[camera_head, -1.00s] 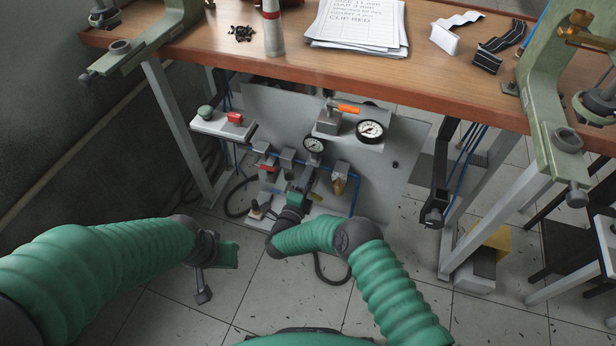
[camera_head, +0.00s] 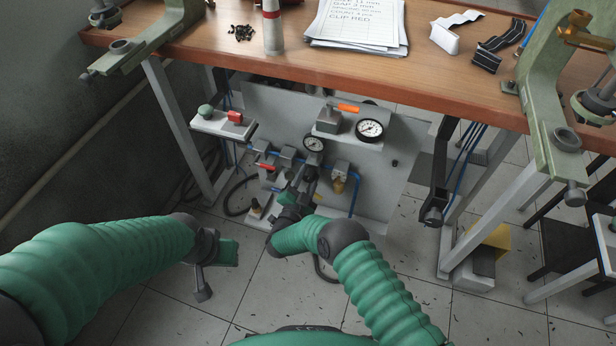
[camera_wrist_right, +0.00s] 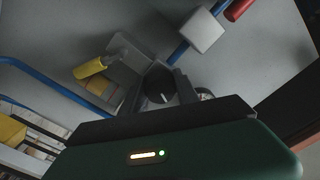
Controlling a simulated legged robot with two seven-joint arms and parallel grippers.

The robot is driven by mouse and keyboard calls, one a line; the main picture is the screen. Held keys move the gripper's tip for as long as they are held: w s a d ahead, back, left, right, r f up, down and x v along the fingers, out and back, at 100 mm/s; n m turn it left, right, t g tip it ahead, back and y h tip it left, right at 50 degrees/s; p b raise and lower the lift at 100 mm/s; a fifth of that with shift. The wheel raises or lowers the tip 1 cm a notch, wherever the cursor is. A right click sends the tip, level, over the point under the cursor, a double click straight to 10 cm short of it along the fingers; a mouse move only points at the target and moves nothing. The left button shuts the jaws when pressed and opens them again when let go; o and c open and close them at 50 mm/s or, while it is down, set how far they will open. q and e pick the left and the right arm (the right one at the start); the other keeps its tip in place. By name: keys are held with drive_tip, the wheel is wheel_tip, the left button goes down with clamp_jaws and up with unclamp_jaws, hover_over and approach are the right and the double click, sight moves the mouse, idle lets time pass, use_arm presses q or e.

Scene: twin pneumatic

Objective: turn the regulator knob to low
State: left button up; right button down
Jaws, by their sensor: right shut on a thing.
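The regulator knob (camera_wrist_right: 158,84) is a dark round cap with a light mark, seen in the right wrist view between my right gripper's fingers (camera_wrist_right: 160,95). In the head view my right gripper (camera_head: 304,178) reaches the panel just below the small dial gauge (camera_head: 314,144) and hides the knob. It is shut on the knob. My left gripper (camera_head: 204,272) hangs over the floor at left, away from the panel; its finger opening does not show clearly.
The grey panel (camera_head: 395,185) under the wooden bench (camera_head: 190,60) carries a larger gauge (camera_head: 369,130), an orange-handled valve (camera_head: 348,108), a red-handled valve (camera_head: 264,167) and blue tubing. A shelf with green and red buttons (camera_head: 222,124) is at left. Bench legs flank the panel.

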drive_tip(key=shift+s+a+f+n, duration=0.1)
drive_tip(key=shift+f+n, duration=0.1)
drive_tip(key=shift+n, duration=0.95)
drive_tip(key=shift+s+f+n, duration=0.1)
drive_tip(key=shift+f+n, duration=0.1)
drive_tip(key=shift+n, duration=0.95)
drive_tip(key=c, duration=1.2)
unclamp_jaws()
drive_tip(key=shift+f, duration=0.1)
drive_tip(key=o, duration=0.3)
drive_tip(key=shift+w, duration=0.1)
drive_tip(key=shift+r, duration=0.2)
